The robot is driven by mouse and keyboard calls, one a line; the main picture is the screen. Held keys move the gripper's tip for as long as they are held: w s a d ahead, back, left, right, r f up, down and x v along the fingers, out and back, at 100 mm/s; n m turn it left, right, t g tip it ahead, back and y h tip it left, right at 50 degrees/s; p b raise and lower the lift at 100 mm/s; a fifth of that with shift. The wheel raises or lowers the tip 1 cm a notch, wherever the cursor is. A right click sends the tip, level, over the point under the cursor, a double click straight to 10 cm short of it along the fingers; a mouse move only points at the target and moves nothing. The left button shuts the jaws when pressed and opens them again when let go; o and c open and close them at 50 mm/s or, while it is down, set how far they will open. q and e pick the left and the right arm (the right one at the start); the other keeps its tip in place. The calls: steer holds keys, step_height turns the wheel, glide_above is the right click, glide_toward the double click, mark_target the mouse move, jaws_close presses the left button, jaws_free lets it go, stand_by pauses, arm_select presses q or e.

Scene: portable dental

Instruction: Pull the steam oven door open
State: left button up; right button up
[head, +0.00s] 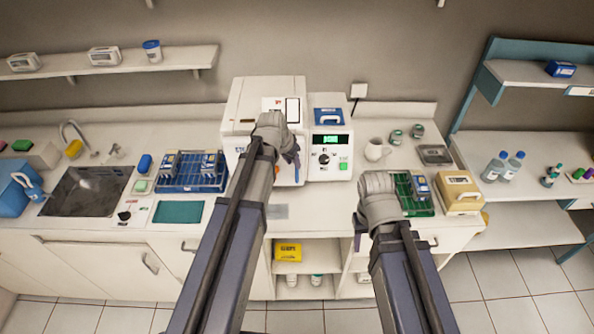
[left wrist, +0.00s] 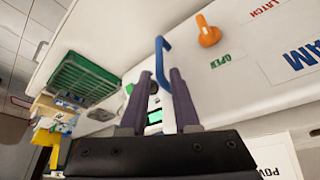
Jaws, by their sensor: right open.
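The steam oven (head: 262,95) is the white box at the back of the counter, left of a control unit; my left arm hides much of its front. In the left wrist view its white front (left wrist: 240,75) carries an orange latch (left wrist: 208,32), a green OPEN label and a blue handle (left wrist: 162,60). No gap at the door shows, but its edges are largely hidden. My left gripper (head: 293,160) is at the oven front. Its fingers (left wrist: 161,78) are apart, with the blue handle showing between them; contact cannot be told. My right gripper (head: 358,240) is open and empty before the counter, right of the oven.
The control unit (head: 330,150) stands right beside the oven. A blue rack (head: 180,185) is to the left, and a green tray (head: 415,208) and a beige box (head: 460,192) are to the right. A mug (head: 375,150) stands behind. A sink (head: 88,190) is at far left.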

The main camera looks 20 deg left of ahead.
mark_target(297, 180)
arm_select(q)
steer(key=b+x, duration=0.5)
steer(key=x, duration=0.1)
steer(key=shift+f, duration=0.2)
steer(key=shift+c, duration=0.3)
jaws_close()
stand_by(0.9)
